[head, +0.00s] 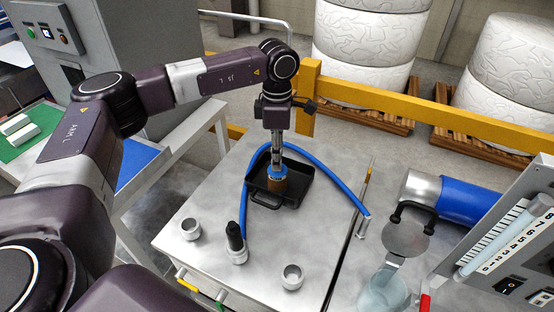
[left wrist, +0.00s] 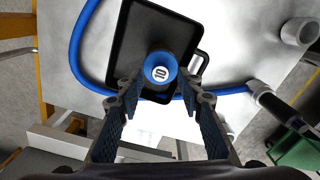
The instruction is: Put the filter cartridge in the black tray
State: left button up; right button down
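The filter cartridge (head: 277,184) is a brown cylinder with a blue top, and it appears to stand upright inside the black tray (head: 296,191). In the left wrist view the blue cap (left wrist: 160,68) shows a white centre marked 10, with the black tray (left wrist: 133,40) around it. My left gripper (head: 278,155) points down just above the cartridge. Its fingers (left wrist: 160,93) are apart, with visible gaps on both sides of the cap, and hold nothing. The cartridge's lower part is partly hidden by the tray's front wall. My right gripper is not in view.
A blue hose (head: 335,182) curves around the tray on the metal table. Grey cups (head: 191,229) and (head: 292,277) and a black-topped fitting (head: 236,244) stand in front. A blue cylinder (head: 466,202) and a gauge panel (head: 510,245) are at the right. A yellow rail (head: 385,101) runs behind.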

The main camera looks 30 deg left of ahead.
pick_arm(q)
notch_tip(320, 180, up, 10)
jog(key=b, duration=0.2)
jog(key=shift+r+b, duration=0.15)
jog(key=shift+b, duration=0.15)
